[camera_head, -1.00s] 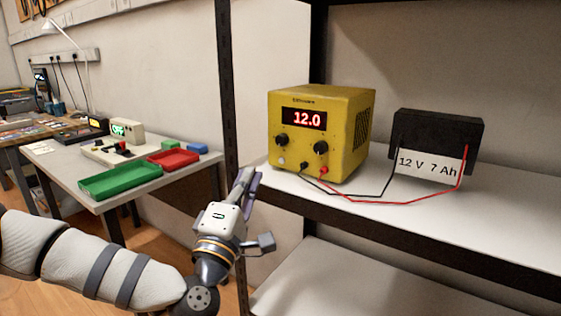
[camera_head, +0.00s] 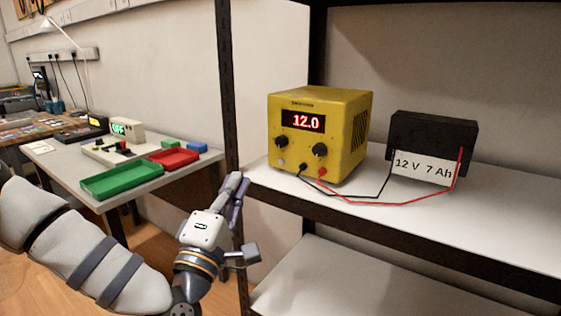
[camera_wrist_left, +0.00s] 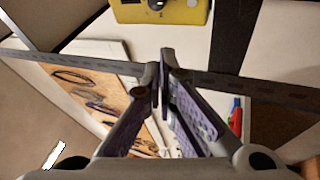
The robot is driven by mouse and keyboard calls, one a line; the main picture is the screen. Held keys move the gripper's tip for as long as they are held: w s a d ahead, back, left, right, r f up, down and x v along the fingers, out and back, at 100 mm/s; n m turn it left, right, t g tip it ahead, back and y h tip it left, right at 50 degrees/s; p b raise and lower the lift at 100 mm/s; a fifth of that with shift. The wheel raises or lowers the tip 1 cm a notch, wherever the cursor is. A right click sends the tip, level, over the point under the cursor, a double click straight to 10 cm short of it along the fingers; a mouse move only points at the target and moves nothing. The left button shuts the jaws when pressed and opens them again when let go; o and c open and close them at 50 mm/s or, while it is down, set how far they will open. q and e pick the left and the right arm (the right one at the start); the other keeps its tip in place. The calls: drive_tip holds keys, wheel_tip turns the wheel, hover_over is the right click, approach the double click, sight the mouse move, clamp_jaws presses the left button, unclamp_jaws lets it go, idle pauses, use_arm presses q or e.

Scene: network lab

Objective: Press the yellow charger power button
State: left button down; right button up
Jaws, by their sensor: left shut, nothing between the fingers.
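The yellow charger (camera_head: 310,100) stands on the shelf in the head view, its red display reading 12.0. Its front has two black knobs, a small pale round button (camera_head: 282,161) at the lower left, and a black and a red terminal. In the wrist view only part of the charger (camera_wrist_left: 133,13) shows at the top edge. My left gripper (camera_head: 237,183) is shut and empty, left of and below the charger's front, apart from it, near the shelf post. Its fingertips (camera_wrist_left: 163,62) meet in the wrist view, pointing toward the charger side. My right gripper is not in view.
A black battery (camera_head: 434,135) labelled 12 V 7 Ah is wired to the charger. The dark shelf post (camera_head: 228,90) stands close to my left gripper. The shelf's white surface (camera_head: 500,225) is clear in front. A bench with a green tray (camera_head: 122,181) and red tray (camera_head: 174,158) is left.

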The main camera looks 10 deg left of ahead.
sight(281, 162)
use_arm(q)
drive_tip(key=w+b, duration=0.1)
drive_tip(key=w, duration=0.1)
drive_tip(key=w+d, duration=0.1)
drive_tip(key=w, duration=0.1)
drive_tip(key=w+d+b, duration=0.1)
drive_tip(key=w, duration=0.1)
drive_tip(key=shift+w+d+f+b, duration=0.2)
drive_tip(key=shift+w+b, duration=0.15)
drive_tip(key=shift+w+d+r, duration=0.15)
drive_tip(key=shift+w, duration=0.25)
drive_tip(key=shift+w+d+r, duration=0.1)
drive_tip(key=shift+w+d, duration=0.05)
drive_tip(key=shift+w, duration=0.25)
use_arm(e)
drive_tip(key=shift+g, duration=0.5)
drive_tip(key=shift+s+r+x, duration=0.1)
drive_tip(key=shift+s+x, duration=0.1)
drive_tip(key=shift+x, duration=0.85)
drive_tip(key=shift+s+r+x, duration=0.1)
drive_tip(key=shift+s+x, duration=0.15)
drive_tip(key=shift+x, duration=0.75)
use_arm(q)
drive_tip(key=shift+w+d+b, duration=0.15)
drive_tip(key=shift+w+b, duration=0.15)
drive_tip(key=shift+b, duration=0.05)
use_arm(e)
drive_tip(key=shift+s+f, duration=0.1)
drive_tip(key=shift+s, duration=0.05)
